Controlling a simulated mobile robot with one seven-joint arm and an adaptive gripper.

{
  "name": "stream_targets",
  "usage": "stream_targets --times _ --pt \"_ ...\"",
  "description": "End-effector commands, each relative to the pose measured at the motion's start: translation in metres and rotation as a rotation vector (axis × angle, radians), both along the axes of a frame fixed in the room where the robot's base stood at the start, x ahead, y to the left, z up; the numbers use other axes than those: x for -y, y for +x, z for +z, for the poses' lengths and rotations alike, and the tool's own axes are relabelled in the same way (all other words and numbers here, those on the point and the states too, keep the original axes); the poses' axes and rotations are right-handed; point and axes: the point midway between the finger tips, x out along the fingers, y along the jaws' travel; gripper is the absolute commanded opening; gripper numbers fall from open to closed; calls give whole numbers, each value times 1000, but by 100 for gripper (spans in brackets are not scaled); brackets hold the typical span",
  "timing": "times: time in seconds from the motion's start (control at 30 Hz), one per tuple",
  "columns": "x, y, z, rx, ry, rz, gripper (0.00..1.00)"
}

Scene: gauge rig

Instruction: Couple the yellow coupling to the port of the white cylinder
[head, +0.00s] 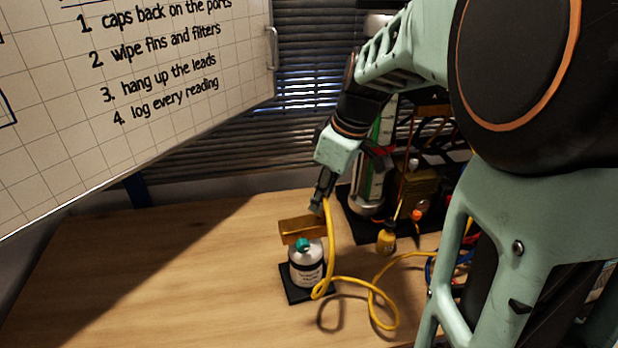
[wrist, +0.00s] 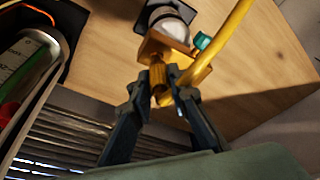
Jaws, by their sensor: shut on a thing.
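The white cylinder (head: 306,272) stands upright on a small dark base on the wooden table. It has a brass block (head: 297,226) on top and a teal knob (head: 302,244). The wrist view shows the block (wrist: 158,46), the cylinder (wrist: 172,24) and the knob (wrist: 203,41). My gripper (head: 318,207) is just above the block's right end in the head view. In the wrist view my gripper (wrist: 158,84) is shut on the yellow coupling (wrist: 158,76), beside the block. I cannot tell whether coupling and port touch. The port itself is not clearly visible.
A yellow hose (head: 331,240) runs down from my gripper and loops on the table (head: 180,270). To the right stand a dark-based rig with a glass tube (head: 372,185) and a small yellow fitting (head: 386,242). A whiteboard (head: 130,90) hangs at left. The table's left is clear.

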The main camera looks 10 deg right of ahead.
Motion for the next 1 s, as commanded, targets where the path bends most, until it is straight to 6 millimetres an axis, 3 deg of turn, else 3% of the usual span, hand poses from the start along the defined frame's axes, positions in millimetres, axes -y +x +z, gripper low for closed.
stream_targets --times 0.4,1.0 --pt "0 0 -14 0 0 0 0" --pt "0 0 -16 0 0 0 0"
